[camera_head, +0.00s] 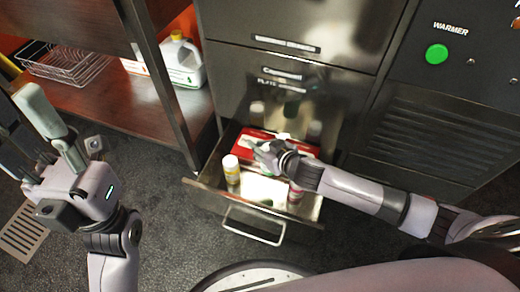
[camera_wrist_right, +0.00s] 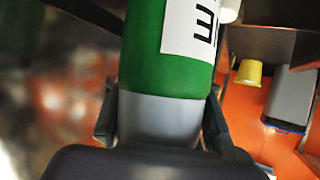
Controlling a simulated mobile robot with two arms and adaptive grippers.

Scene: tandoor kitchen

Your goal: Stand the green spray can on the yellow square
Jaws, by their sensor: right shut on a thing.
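My right gripper (camera_head: 262,150) reaches into the open drawer in the head view. In the right wrist view it is shut on the green spray can (camera_wrist_right: 165,45), around its grey lower band (camera_wrist_right: 160,118). The can has a white label with black lettering. In the head view the can is largely hidden by the gripper, so its tilt and whether it touches anything there are unclear. I cannot make out the yellow square in either view. My left gripper (camera_head: 35,115) is raised at the left of the head view, open and empty, away from the drawer.
The open metal drawer (camera_head: 209,190) holds a red box (camera_head: 238,153), a white container with a yellow label (camera_head: 231,172) and a red-and-white container (camera_head: 295,192). A shelf at left bears a wire rack (camera_head: 65,65) and white jug (camera_head: 182,65).

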